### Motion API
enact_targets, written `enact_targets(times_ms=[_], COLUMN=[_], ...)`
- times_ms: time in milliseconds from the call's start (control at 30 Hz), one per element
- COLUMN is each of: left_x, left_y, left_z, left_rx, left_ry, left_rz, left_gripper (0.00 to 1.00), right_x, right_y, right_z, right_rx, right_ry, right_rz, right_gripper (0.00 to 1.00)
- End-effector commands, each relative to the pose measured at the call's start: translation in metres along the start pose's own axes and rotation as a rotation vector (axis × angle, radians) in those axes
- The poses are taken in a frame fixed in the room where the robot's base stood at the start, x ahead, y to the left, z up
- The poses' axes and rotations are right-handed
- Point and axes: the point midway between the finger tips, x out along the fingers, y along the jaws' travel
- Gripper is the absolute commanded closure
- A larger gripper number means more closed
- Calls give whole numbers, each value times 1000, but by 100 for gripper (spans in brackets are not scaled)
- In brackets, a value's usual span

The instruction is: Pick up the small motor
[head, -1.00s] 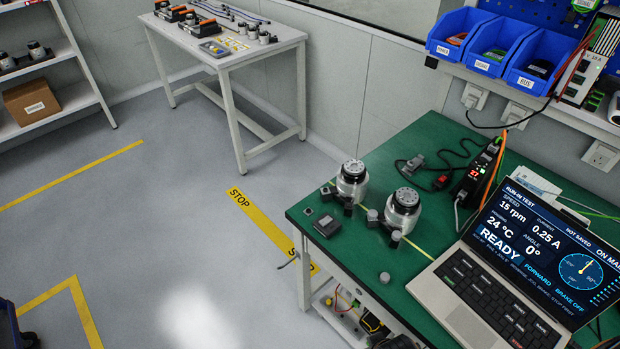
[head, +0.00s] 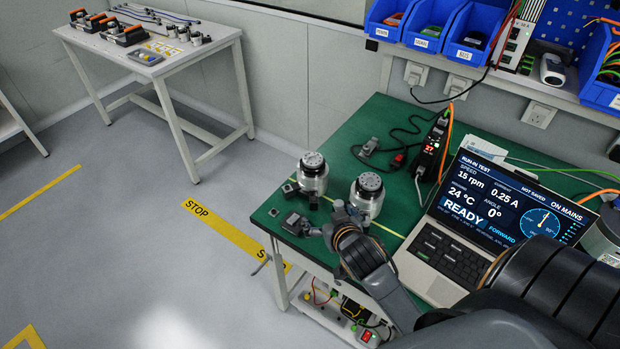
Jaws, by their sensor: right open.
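I cannot tell which is the small one. My right gripper (head: 330,222) is open, just in front of the right motor, with its arm reaching in from the lower right. It hides that motor's lower front; whether it touches is unclear. My left gripper is not in view.
A laptop (head: 440,262) stands right of the motors, partly behind my right arm. A dark power unit (head: 431,147) and cables lie behind. Blue bins (head: 431,25) line the shelf above.

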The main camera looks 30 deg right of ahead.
Motion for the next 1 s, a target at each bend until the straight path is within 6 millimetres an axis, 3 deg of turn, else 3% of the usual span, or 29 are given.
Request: enact_targets(times_ms=[100, 233, 633, 1000], left_x=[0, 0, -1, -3], left_y=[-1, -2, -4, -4], left_z=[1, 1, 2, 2], left_rx=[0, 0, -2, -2], left_ry=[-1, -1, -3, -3], left_rz=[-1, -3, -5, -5], left_gripper=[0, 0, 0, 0], right_x=[13, 20, 86, 112], right_y=[11, 15, 16, 15], right_z=[-30, -42, -53, -58], right_rx=[42, 59, 59, 59], right_ry=[116, 165, 166, 164], right_rz=[13, 13, 13, 14], right_gripper=[0, 0, 0, 0])
